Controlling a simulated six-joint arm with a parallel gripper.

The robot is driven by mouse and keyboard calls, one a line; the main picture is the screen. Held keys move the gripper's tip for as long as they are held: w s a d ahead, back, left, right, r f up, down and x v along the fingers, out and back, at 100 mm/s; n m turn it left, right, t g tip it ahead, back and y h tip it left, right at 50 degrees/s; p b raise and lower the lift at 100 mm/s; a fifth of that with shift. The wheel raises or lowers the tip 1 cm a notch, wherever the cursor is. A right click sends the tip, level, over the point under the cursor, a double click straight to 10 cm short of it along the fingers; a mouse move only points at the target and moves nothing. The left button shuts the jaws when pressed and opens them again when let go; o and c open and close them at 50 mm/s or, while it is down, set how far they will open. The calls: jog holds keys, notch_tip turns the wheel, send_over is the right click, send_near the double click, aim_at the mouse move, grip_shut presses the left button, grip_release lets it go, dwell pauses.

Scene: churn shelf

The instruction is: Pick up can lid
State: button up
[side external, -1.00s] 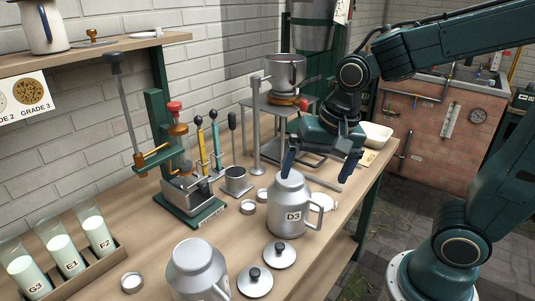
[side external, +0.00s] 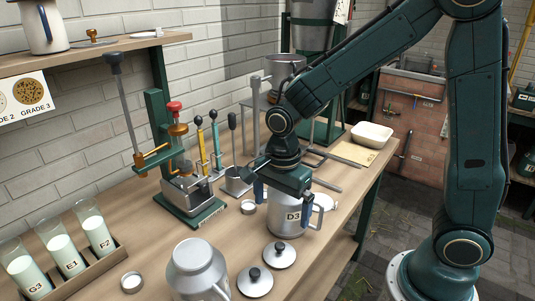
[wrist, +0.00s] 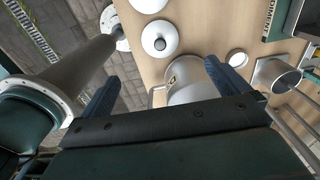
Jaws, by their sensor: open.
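Two round metal can lids with black knobs, one lid (side external: 280,255) and another lid (side external: 255,282), lie flat on the bench in the side view. My gripper (side external: 284,205) points down over the metal can D3 (side external: 295,217), its fingers apart and the can's top hidden behind it. In the wrist view my gripper (wrist: 161,75) is open with nothing between its fingertips. A knobbed lid (wrist: 160,37) lies beyond them, past the can (wrist: 187,85). Another round metal piece is cut by the top edge there.
A second can (side external: 197,268) stands left of the lids. A rack (side external: 75,272) of milk glasses is at the left. A green press stand (side external: 190,205) and metal rings (side external: 132,282) are nearby. A white bowl (side external: 373,134) sits at the back right.

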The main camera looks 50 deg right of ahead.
aim_at(280, 245)
jog(key=shift+f, duration=4.3)
jog(key=shift+f, duration=2.6)
jog(key=shift+c, duration=0.4)
jog(key=c, duration=1)
